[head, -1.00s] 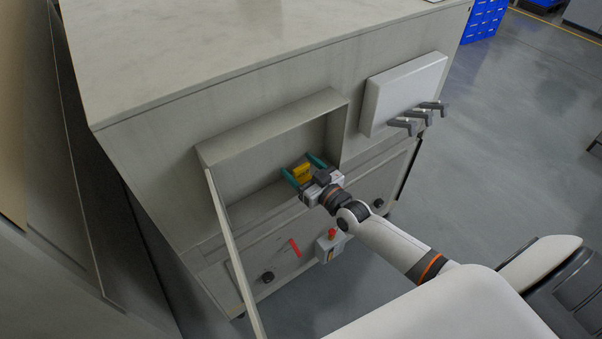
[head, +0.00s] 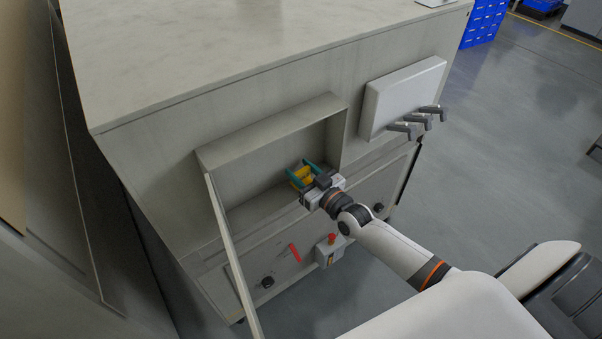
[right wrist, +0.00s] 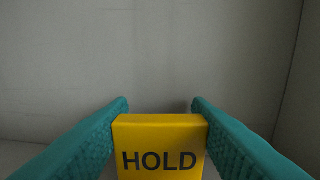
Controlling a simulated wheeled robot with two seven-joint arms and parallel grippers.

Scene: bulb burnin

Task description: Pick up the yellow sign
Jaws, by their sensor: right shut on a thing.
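The yellow sign (head: 301,174) is a small block at the right end of an open recess (head: 262,165) in the cabinet front. In the right wrist view the yellow sign (right wrist: 160,146) shows the word HOLD in dark letters. My right gripper (head: 303,170) has green fingers, one on each side of the sign. In the right wrist view the right gripper (right wrist: 160,112) is shut on it, with both fingers against its sides. I cannot tell whether the sign touches the recess floor. My left gripper is not in view.
An open door panel (head: 232,255) stands out at the recess's left side. Below are a red lever (head: 295,252), a black knob (head: 267,281) and a red button (head: 331,239).

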